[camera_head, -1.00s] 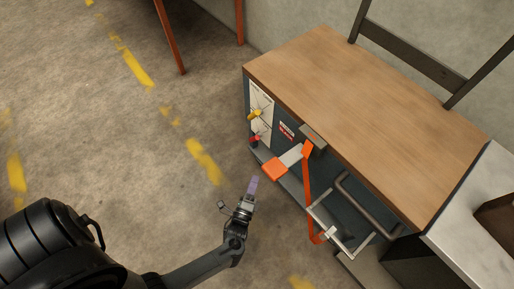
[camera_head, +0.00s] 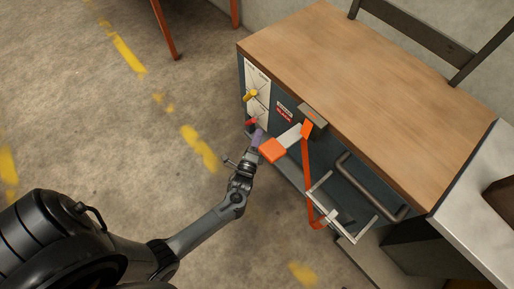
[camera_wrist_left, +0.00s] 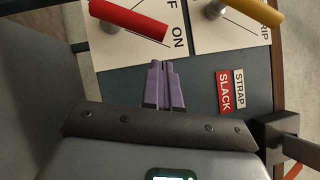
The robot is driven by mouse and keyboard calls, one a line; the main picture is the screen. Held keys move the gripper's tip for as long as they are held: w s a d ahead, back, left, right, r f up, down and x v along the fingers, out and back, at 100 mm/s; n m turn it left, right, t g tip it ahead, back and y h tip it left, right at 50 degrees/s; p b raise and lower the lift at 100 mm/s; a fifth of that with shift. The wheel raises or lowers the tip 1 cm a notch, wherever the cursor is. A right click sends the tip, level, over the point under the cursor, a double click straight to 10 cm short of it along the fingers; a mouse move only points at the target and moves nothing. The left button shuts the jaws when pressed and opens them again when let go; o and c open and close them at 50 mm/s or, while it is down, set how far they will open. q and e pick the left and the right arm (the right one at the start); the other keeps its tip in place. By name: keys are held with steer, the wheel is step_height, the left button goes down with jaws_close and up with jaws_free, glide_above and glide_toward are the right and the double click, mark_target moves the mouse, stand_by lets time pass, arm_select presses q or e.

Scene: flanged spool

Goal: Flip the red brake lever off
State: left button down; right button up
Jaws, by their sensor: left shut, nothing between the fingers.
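The red brake lever (camera_head: 251,121) sits on the lower part of a white plate on the front of the wood-topped cabinet. In the left wrist view the red lever (camera_wrist_left: 128,19) crosses the top left, its right end beside the word ON; part of OFF shows above. My left gripper (camera_head: 258,136) is at the panel, just below the lever in the head view. Its purple fingers (camera_wrist_left: 164,68) are shut and empty, pointing toward the panel, and appear apart from the lever. My right gripper is not in view.
A yellow lever (camera_head: 249,96) sits above the red one. An orange block (camera_head: 272,151) on a pale arm juts out right beside my fingers. An orange strap (camera_head: 307,170) and a metal handle (camera_head: 370,188) are farther right. Open floor lies left.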

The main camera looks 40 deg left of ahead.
arm_select(q)
steer(key=shift+w+a+r, duration=0.15)
steer(key=shift+a, duration=0.35)
steer(key=shift+w+a+r, duration=0.1)
steer(key=shift+a+r, duration=0.05)
steer(key=shift+a, duration=0.35)
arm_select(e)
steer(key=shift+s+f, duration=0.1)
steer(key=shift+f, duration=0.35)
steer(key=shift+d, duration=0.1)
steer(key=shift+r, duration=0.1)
